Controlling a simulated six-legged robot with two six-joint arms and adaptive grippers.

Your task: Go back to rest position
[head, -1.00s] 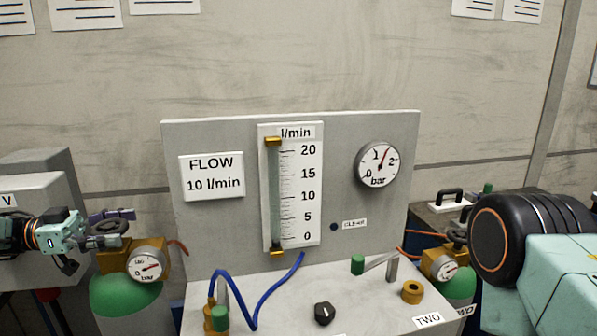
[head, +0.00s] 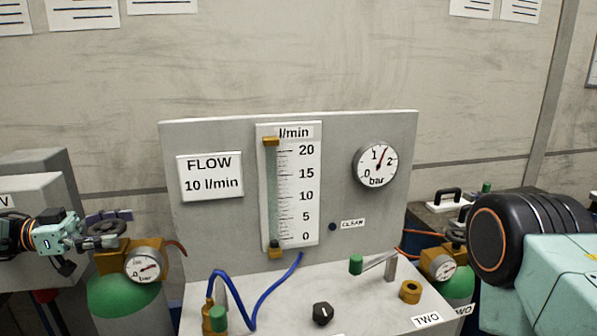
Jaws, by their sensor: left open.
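My left gripper (head: 82,242) comes in from the left, mint-coloured with dark fingers. It is open, close beside the dark handwheel and brass regulator (head: 118,257) on top of the left green cylinder (head: 122,295). I cannot tell whether it touches the handwheel. My right arm fills the lower right as a dark joint and mint link; its gripper is out of frame. The flow panel (head: 214,235) stands in the middle, with a flow tube scale (head: 300,215) and a bar gauge (head: 375,164) whose needle points between 1 and 2.
A grey bench (head: 280,300) below the panel carries a black knob (head: 322,313), green-ended levers (head: 357,264), a brass fitting (head: 410,291) and a blue hose (head: 262,302). A second green cylinder (head: 455,284) stands at the right, partly behind my right arm. A grey box (head: 38,190) is at the left.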

